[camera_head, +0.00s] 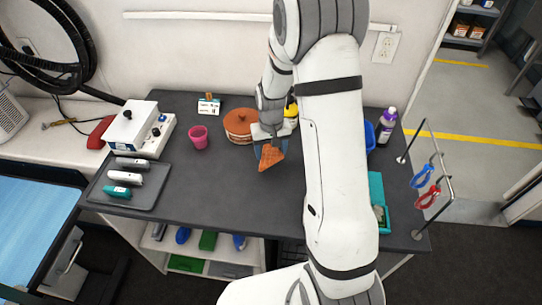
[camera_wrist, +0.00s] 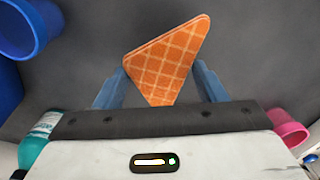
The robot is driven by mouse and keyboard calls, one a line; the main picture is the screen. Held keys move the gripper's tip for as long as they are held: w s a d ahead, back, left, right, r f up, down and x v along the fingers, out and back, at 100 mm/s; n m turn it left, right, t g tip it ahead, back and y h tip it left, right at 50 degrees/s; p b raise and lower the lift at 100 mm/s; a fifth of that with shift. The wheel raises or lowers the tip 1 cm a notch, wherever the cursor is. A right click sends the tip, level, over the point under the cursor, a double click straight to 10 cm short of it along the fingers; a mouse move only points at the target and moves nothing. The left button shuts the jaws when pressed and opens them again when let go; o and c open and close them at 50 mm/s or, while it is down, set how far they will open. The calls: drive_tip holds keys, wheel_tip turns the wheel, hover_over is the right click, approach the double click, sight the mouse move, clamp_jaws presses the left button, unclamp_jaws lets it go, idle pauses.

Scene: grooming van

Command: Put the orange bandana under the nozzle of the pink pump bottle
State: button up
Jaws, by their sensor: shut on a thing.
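The orange bandana (camera_head: 271,157) is a folded triangle with a pale grid pattern. In the wrist view the bandana (camera_wrist: 166,62) sits between my two blue fingers, its narrow end toward the palm. My gripper (camera_head: 270,145) is shut on it over the middle of the dark table; in the wrist view my gripper (camera_wrist: 160,85) shows both fingers against its sides. I cannot tell whether its lower edge touches the table. I cannot make out a pink pump bottle or its nozzle in either view; my arm hides part of the table.
A pink cup (camera_head: 198,137) and a round brown container (camera_head: 240,124) stand left of my gripper. A grey tray (camera_head: 128,187) holds several clippers. A purple bottle (camera_head: 387,127) and teal tray (camera_head: 378,197) are at the right. A teal bottle (camera_wrist: 38,140) shows in the wrist view. The front middle is clear.

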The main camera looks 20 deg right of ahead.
sight(271, 153)
wheel_tip(271, 153, down, 4)
drive_tip(key=shift+f+p, duration=0.1)
drive_tip(key=shift+p, duration=0.3)
drive_tip(key=shift+f, duration=0.15)
drive_tip(key=shift+f+b, duration=0.15)
drive_tip(key=shift+b, duration=0.15)
drive_tip(key=o, duration=1)
drive_tip(key=shift+o, duration=0.2)
